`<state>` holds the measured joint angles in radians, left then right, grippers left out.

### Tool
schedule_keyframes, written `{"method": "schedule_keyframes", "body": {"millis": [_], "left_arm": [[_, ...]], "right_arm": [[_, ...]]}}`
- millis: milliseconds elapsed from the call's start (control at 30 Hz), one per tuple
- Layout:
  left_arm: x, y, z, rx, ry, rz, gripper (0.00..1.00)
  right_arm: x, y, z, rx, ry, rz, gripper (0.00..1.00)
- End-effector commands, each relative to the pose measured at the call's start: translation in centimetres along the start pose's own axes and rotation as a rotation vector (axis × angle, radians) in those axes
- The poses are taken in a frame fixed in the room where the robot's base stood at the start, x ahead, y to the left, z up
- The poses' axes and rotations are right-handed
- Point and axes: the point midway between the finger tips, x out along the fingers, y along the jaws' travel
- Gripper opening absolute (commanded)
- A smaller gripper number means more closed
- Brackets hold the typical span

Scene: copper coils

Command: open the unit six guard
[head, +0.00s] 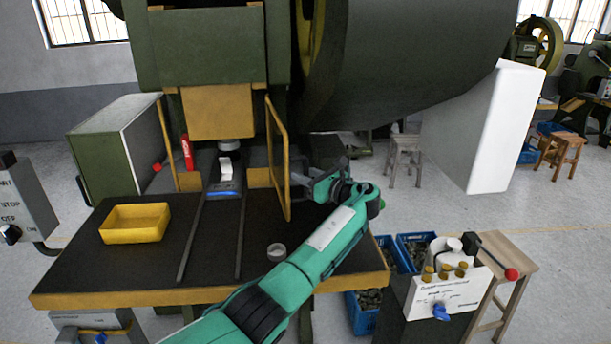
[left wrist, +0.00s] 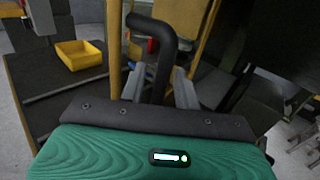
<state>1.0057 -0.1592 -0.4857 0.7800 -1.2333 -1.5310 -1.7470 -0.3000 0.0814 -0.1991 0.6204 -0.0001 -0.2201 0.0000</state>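The guard (head: 281,160) is a yellow-framed panel at the right of the press opening. It stands swung out towards me, nearly edge-on, and the die area is exposed. My left gripper (head: 308,184) is at its right, outer face. In the left wrist view, the guard's black bent handle (left wrist: 163,55) passes between the two grey fingers of my left gripper (left wrist: 160,90). The fingers stand apart on either side of it; contact is unclear. The guard's yellow frame (left wrist: 197,48) rises beyond. My right gripper is not in view.
The dark press table (head: 150,262) has a yellow tray (head: 135,223) at left and a small ring (head: 277,251) near the front. A control box (head: 447,291) and blue crates (head: 415,247) stand at right. A white panel (head: 485,125) stands farther back.

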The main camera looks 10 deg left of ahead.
Motion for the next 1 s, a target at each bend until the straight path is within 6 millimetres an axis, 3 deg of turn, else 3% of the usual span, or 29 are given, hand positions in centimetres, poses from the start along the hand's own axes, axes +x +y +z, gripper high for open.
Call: {"method": "schedule_keyframes", "body": {"millis": [167,600,800,1000], "left_arm": [[-2.2,-0.1,-0.4,-0.001,0.001,-0.004,0.32],[-11.5,-0.1,-0.3,-0.001,0.001,-0.002,0.32],[-13.3,-0.1,-0.2,0.0,0.001,0.0,0.32],[-13.6,0.0,-0.1,0.001,0.001,0.0,0.32]], "right_arm": [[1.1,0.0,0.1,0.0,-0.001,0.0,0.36],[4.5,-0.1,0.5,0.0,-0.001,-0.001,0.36],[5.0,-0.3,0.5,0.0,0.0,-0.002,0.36],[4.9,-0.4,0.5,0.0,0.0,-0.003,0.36]]}}
